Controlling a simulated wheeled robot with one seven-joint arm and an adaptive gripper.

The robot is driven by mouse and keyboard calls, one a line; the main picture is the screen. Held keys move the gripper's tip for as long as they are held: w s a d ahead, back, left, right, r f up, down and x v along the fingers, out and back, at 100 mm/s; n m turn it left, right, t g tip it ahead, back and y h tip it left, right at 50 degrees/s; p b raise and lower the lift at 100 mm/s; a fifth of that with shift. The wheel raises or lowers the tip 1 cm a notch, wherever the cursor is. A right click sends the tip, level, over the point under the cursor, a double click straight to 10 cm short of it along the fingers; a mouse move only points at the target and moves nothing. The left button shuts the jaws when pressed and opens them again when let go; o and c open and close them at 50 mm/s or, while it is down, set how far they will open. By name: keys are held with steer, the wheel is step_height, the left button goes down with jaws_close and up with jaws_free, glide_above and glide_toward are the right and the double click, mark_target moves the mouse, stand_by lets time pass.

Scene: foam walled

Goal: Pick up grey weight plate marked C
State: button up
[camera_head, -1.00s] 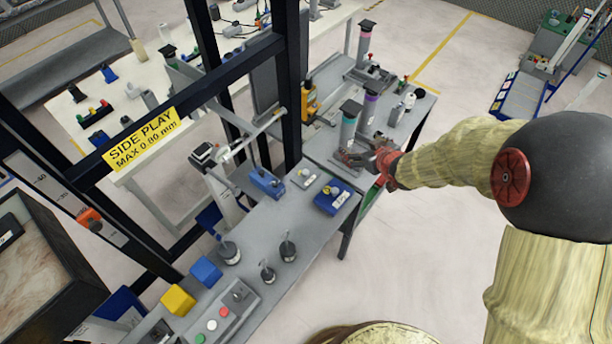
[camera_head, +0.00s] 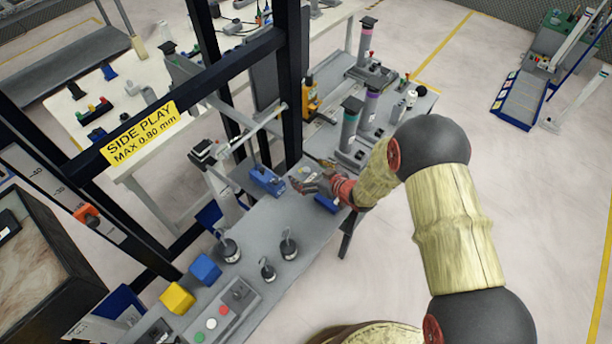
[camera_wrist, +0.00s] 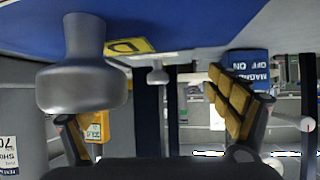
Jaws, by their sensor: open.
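My gripper (camera_head: 314,178) is over the bench beside the blue tray, with its fingers apart and nothing between them; in the wrist view its two pads (camera_wrist: 160,118) stand wide apart. In the wrist view a large grey spool-shaped piece (camera_wrist: 85,68) is close, at upper left, against a blue surface with a yellow label. A smaller grey spool-shaped piece (camera_wrist: 158,76) is farther off. In the head view several dark grey weights with upright stems (camera_head: 230,250) stand on the near bench. I cannot make out a letter C on any piece.
The blue tray (camera_head: 326,204) is partly hidden by my gripper. A blue magnet block (camera_head: 266,181) is left of it and shows in the wrist view (camera_wrist: 248,65). Grey cylinders (camera_head: 349,130) stand behind. A black frame post (camera_head: 288,80) rises close at left.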

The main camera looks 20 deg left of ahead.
steer(key=shift+w+a+f, duration=0.25)
steer(key=shift+w+a, duration=0.1)
steer(key=shift+a, duration=0.2)
steer(key=shift+c, duration=0.3)
steer(key=c, duration=2.2)
jaws_close()
